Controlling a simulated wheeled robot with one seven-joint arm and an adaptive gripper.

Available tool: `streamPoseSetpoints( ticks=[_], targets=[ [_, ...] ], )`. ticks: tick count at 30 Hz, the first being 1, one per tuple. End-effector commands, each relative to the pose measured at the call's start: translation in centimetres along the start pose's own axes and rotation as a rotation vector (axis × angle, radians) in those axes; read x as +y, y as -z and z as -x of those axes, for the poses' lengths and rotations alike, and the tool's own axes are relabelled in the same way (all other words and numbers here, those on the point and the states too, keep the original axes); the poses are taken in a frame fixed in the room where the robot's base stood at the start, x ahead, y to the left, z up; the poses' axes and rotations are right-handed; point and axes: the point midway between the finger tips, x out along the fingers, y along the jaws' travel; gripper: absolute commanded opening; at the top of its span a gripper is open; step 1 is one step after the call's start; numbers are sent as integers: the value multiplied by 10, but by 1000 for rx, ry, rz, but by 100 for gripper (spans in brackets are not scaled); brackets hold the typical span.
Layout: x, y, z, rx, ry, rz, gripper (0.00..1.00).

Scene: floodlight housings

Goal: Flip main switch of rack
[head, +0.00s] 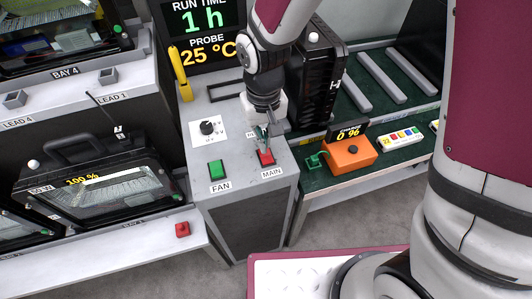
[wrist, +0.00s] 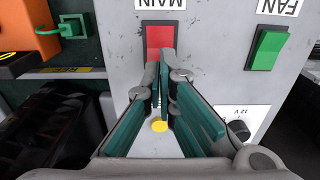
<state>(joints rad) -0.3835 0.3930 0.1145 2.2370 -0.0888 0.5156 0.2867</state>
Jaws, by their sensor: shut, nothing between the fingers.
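The main switch (head: 267,157) is a red rocker on the grey panel top of the rack (head: 234,186), above a label reading MAIN. In the wrist view the red rocker (wrist: 160,40) sits just beyond my fingertips, which overlap its near edge. My gripper (head: 264,148) is shut and empty, pointing down at the rocker. In the wrist view my gripper (wrist: 166,56) shows its fingertips together. Whether the tips touch the rocker I cannot tell. The lower part of the rocker is hidden behind the fingers.
A green FAN switch (head: 216,170) lies left of the main switch, with a black knob (head: 208,128) behind it. A yellow post (head: 181,74) stands at the panel's back left. An orange box (head: 349,152) sits on the green bench at right. Floodlight housings (head: 95,190) fill the left shelves.

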Motion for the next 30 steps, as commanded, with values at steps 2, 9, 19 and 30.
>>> streamPoseSetpoints(
  ticks=[2,9,19,30],
  targets=[
    [0,0,0,0,0,0,0],
    [0,0,-4,0,0,0,0],
    [0,0,-8,0,0,0,0],
    [0,0,-13,0,0,0,0]
  ],
)
